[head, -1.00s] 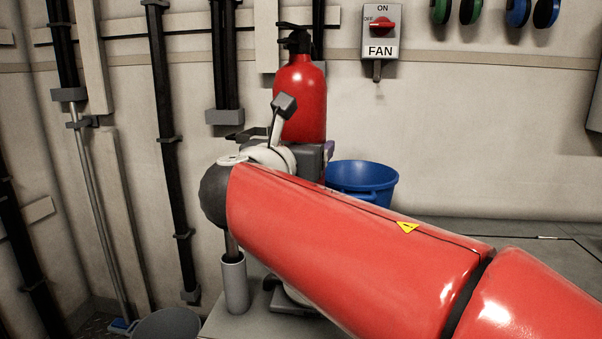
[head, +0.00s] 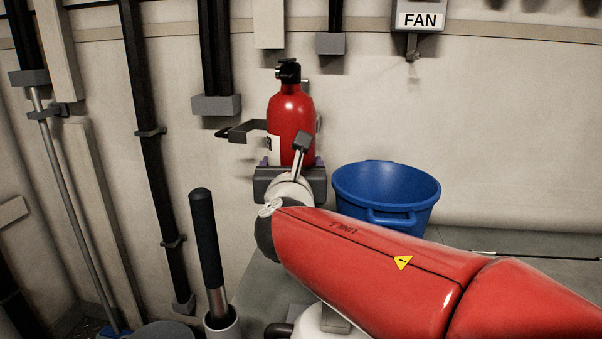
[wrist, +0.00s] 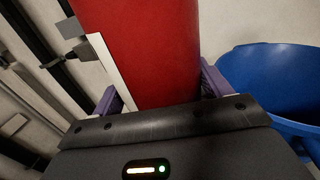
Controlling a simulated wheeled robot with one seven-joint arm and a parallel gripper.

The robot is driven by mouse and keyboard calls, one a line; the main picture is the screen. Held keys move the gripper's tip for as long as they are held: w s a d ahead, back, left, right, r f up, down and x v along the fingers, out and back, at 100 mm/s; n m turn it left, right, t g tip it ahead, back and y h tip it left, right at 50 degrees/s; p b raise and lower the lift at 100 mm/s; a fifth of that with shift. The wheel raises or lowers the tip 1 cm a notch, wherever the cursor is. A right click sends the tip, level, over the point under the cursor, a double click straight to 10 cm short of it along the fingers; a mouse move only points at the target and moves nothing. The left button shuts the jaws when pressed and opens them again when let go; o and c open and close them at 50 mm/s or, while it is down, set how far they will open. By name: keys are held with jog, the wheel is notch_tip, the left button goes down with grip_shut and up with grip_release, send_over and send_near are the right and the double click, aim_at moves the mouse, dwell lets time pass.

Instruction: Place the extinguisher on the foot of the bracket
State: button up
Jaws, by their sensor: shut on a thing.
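The red extinguisher (head: 290,115), with a black valve head and a pale label, stands upright in my gripper (head: 292,162). In the wrist view the red cylinder (wrist: 150,50) fills the space between the purple fingers of my gripper (wrist: 160,88), which are shut on it. A dark grey bracket (head: 245,130) with a projecting arm shows at the left of the extinguisher, close to it in the picture. I cannot tell whether they touch. The foot of the bracket is not clearly visible; the extinguisher and my gripper cover that area.
A blue bucket (head: 386,195) stands on the grey bench, right of my gripper. A black-handled tool (head: 206,240) stands in a grey cup at the left front. A fan switch box (head: 420,18) and dark vertical channels are on the wall. The wall right of the extinguisher is mostly clear.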

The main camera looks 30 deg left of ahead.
jog(key=p+x, duration=0.4)
jog(key=x, duration=1.3)
jog(key=shift+w, duration=0.25)
jog(key=o, duration=1.6)
jog(key=shift+f, duration=0.4)
jog(key=o, duration=0.4)
jog(key=shift+o, duration=0.2)
jog(key=shift+s+r, duration=0.1)
jog(key=shift+s, duration=0.05)
jog(key=b+v, duration=0.3)
jog(key=v, duration=0.9)
